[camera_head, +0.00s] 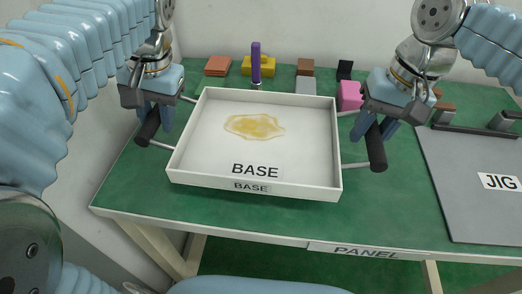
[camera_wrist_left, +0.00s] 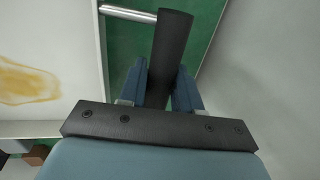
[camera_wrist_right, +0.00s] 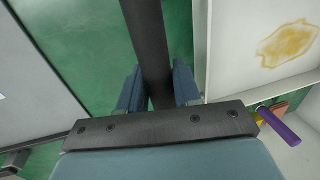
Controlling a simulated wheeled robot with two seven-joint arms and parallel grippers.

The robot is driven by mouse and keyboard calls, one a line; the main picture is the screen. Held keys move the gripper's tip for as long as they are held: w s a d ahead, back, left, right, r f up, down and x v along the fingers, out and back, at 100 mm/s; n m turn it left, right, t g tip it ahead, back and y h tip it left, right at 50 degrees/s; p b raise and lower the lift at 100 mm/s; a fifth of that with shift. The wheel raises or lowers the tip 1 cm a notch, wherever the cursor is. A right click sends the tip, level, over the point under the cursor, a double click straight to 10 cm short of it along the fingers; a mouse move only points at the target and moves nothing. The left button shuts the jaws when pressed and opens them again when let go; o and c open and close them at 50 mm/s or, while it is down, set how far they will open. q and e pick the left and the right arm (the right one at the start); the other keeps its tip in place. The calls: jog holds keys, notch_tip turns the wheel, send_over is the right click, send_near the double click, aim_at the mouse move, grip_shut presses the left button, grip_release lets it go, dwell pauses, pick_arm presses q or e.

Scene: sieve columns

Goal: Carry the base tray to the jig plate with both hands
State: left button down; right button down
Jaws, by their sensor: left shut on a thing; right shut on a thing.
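The white base tray (camera_head: 210,135), labelled BASE, is at the middle of the green table, with a yellowish patch (camera_head: 254,126) on its floor. A black bar handle stands off each side on metal rods. My left gripper (camera_head: 157,118) is shut on the left handle (camera_head: 149,127); that handle also shows in the left wrist view (camera_wrist_left: 172,50). My right gripper (camera_head: 375,128) is shut on the right handle (camera_head: 376,150), also seen in the right wrist view (camera_wrist_right: 148,45). The grey jig plate (camera_head: 465,190), labelled JIG, lies at the right. I cannot tell whether the tray touches the table.
Behind the tray stand a purple-handled tool (camera_head: 256,65), a yellow block (camera_head: 262,67), a brown block (camera_head: 217,66), a pink block (camera_head: 349,96) and other small blocks. Dark stops (camera_head: 475,131) edge the jig's back. A PANEL label (camera_head: 365,252) is on the front edge.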

jog(key=shift+w, duration=0.1)
dwell(0.4)
